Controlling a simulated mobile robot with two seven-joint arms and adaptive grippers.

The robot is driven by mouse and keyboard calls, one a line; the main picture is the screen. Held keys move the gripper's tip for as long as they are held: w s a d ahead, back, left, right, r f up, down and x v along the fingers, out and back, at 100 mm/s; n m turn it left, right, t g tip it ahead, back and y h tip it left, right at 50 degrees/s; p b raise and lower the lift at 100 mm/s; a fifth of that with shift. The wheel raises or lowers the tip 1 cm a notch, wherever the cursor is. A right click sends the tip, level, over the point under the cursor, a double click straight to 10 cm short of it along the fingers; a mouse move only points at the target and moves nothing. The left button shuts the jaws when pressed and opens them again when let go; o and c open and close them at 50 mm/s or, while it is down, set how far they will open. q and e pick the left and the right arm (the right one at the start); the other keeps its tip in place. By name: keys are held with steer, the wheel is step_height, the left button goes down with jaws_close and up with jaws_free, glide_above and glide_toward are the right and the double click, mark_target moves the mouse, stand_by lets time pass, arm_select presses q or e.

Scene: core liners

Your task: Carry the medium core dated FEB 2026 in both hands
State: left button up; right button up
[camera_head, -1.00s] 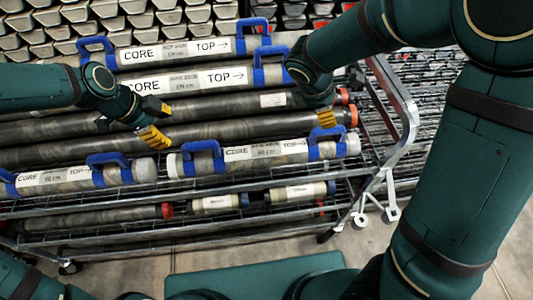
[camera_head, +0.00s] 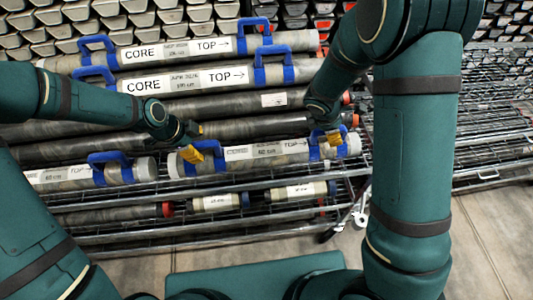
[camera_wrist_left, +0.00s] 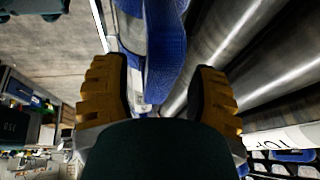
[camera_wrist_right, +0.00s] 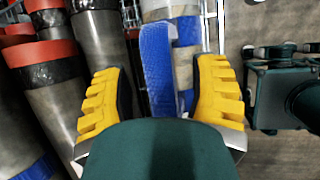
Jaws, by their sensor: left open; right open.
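A medium grey core tube with a white label (camera_head: 265,151) and two blue handles lies at the front right of the rack's upper level. Its label reads 60 cm, but I cannot read the date. My left gripper (camera_head: 193,144) is at its left handle. In the left wrist view, the blue handle (camera_wrist_left: 165,50) stands between the open fingers. My right gripper (camera_head: 333,136) is at its right handle. In the right wrist view, the blue handle (camera_wrist_right: 157,65) stands between the open fingers. I cannot tell whether any finger touches a handle.
Another 60 cm core (camera_head: 75,174) lies just left of it. Two longer labelled cores (camera_head: 180,52) and bare dark tubes (camera_head: 230,105) lie behind. Short cores (camera_head: 215,202) sit on the wire level (camera_head: 270,215) below. Stacked trays fill the back; open floor (camera_head: 485,235) is at right.

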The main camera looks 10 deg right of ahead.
arm_select(q)
steer(key=shift+d+f, duration=0.1)
steer(key=shift+f, duration=0.2)
arm_select(e)
steer(key=shift+d+f, duration=0.1)
steer(key=shift+f, duration=0.2)
arm_select(q)
jaws_close()
arm_select(e)
jaws_close()
arm_select(q)
steer(key=shift+w+r, duration=0.1)
steer(key=shift+r, duration=0.05)
arm_select(e)
steer(key=shift+r, duration=0.1)
